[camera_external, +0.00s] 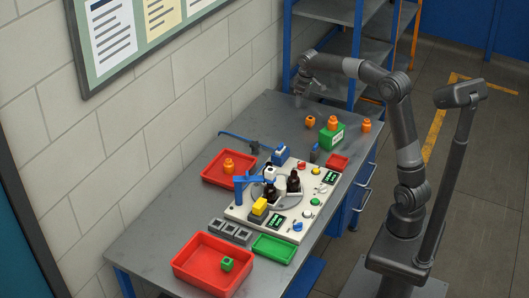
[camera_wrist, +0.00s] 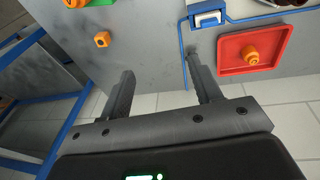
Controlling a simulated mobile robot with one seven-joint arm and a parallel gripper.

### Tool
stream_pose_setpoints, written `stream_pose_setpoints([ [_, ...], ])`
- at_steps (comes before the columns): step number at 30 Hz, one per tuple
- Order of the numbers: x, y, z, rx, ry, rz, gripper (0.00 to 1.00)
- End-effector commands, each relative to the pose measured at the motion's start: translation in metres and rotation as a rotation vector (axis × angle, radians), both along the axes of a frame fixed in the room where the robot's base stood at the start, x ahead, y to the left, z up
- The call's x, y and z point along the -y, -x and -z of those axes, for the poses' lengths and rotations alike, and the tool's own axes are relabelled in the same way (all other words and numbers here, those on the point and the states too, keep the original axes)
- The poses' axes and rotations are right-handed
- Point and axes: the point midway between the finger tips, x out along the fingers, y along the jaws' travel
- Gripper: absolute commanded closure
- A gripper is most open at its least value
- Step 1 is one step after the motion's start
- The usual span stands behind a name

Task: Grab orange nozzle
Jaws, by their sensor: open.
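Several orange nozzle-like pieces are in view, and I cannot tell which one the task means. One orange piece (camera_external: 310,121) lies on the bare tabletop near the far end; it also shows in the wrist view (camera_wrist: 102,39). Another (camera_external: 333,121) sits on a green block (camera_external: 331,136), and one more (camera_external: 366,125) stands to the right of that block. A further orange piece (camera_external: 228,166) lies in a red tray, also seen in the wrist view (camera_wrist: 251,55). My gripper (camera_external: 298,97) is open and empty at the far end of the table; its fingers (camera_wrist: 160,70) touch no piece.
The grey table (camera_external: 165,237) carries a white panel (camera_external: 240,212) with brown bottles, buttons and displays. A red tray (camera_external: 207,181) lies by the wall, and a larger one (camera_external: 180,270) in front. A blue-framed shelf (camera_external: 340,12) stands behind my gripper.

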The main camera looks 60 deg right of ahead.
Motion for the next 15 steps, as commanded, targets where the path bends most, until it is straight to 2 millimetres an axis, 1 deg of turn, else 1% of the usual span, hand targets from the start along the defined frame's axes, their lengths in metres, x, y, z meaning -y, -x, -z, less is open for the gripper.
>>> stream_pose_setpoints([
  [1, 0.017, -0.011, 0.012, -0.014, -0.008, 0.009, 0.42],
  [7, 0.081, -0.041, 0.054, -0.057, -0.039, 0.037, 0.42],
  [11, 0.125, -0.053, 0.087, -0.082, -0.063, 0.059, 0.42],
  [12, 0.138, -0.055, 0.097, -0.089, -0.072, 0.067, 0.42],
  [14, 0.158, -0.057, 0.114, -0.1, -0.084, 0.079, 0.42],
  [15, 0.172, -0.058, 0.126, -0.106, -0.092, 0.086, 0.42],
])
